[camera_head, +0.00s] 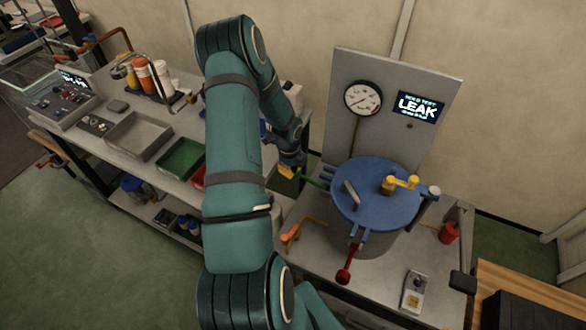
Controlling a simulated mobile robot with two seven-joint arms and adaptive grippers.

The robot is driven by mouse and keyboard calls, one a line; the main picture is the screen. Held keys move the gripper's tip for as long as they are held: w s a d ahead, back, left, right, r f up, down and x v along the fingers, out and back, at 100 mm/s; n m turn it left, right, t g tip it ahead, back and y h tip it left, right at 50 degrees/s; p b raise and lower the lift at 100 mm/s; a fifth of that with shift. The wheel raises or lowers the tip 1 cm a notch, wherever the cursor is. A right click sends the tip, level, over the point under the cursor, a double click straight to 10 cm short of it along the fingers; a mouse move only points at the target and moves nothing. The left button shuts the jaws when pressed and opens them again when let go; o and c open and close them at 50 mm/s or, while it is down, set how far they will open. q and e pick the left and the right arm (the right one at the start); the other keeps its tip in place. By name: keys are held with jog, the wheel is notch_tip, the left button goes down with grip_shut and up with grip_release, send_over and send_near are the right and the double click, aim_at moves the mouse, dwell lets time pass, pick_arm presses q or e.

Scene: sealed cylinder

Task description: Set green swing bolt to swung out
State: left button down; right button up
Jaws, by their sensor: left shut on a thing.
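The green swing bolt (314,182) shows as a short green rod at the left side of the blue lid (370,205) on the grey cylinder. Its inner end meets the lid's edge. My left gripper (290,171) is at the bolt's outer end, shut on it. Yellow shows at the fingertips, and the gripper and arm hide that end of the bolt. I cannot tell the bolt's exact angle. My right gripper is out of view.
A red bolt (347,264) sticks out at the lid's front, and a yellow handle (402,182) sits on top. A panel with a gauge (362,98) and a LEAK display (417,107) stands behind. An orange handle (291,235) lies at the left of the bench.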

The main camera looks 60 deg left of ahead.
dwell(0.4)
pick_arm(q)
notch_tip(320, 180, up, 12)
jog(key=shift+s, duration=0.45)
dwell(0.6)
